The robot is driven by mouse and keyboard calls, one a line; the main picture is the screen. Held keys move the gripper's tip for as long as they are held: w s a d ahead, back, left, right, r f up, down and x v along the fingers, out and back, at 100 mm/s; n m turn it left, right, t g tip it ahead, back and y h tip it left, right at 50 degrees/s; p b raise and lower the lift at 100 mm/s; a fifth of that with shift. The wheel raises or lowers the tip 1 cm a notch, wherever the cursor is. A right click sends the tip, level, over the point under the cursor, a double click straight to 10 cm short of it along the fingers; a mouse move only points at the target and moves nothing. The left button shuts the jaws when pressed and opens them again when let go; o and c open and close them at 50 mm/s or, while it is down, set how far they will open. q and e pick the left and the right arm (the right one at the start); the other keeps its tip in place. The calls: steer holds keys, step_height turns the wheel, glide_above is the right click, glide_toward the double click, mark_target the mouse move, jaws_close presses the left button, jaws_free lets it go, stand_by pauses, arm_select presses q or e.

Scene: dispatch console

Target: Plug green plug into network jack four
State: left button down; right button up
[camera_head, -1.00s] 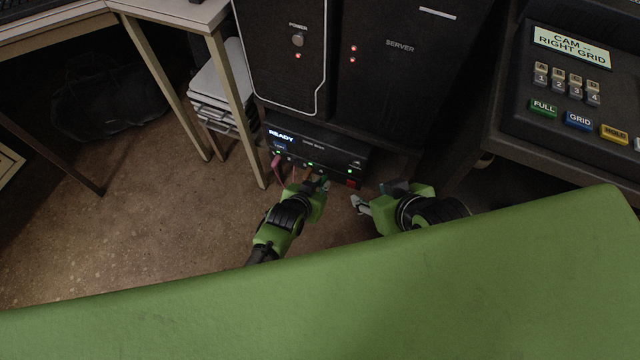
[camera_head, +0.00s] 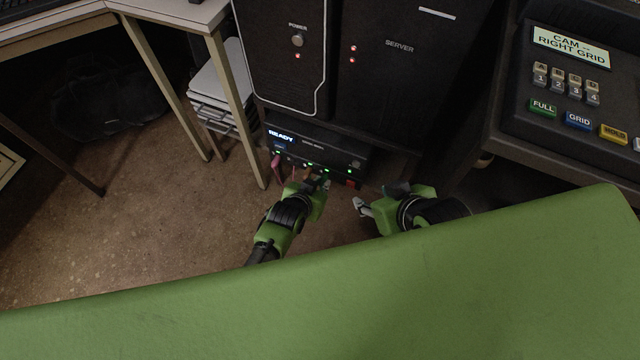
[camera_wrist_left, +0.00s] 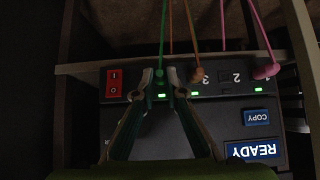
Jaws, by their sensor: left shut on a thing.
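In the left wrist view my left gripper (camera_wrist_left: 160,82) is shut on the green plug (camera_wrist_left: 160,74), at the jack row of the network box (camera_wrist_left: 215,115). A green cable (camera_wrist_left: 163,30) rises from the plug. The plug sits at the position left of jack 3, with a lit green light just below it. The fingers hide most of the plug and the jack mouth. In the head view my left gripper (camera_head: 318,183) is at the box's front (camera_head: 335,155). My right gripper (camera_head: 374,196) is open and empty, to the right of it.
A pink plug (camera_wrist_left: 266,71) is in jack 1, and an orange cable (camera_wrist_left: 191,35) runs to jack 3. A red rocker switch (camera_wrist_left: 115,82) is left of the gripper. The server cabinet (camera_head: 400,80) stands above, a table leg (camera_head: 235,110) to the left.

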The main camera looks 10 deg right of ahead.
arm_select(q)
steer(key=shift+w+d+r, duration=0.1)
steer(key=c, duration=2)
jaws_free()
steer(key=v, duration=1.2)
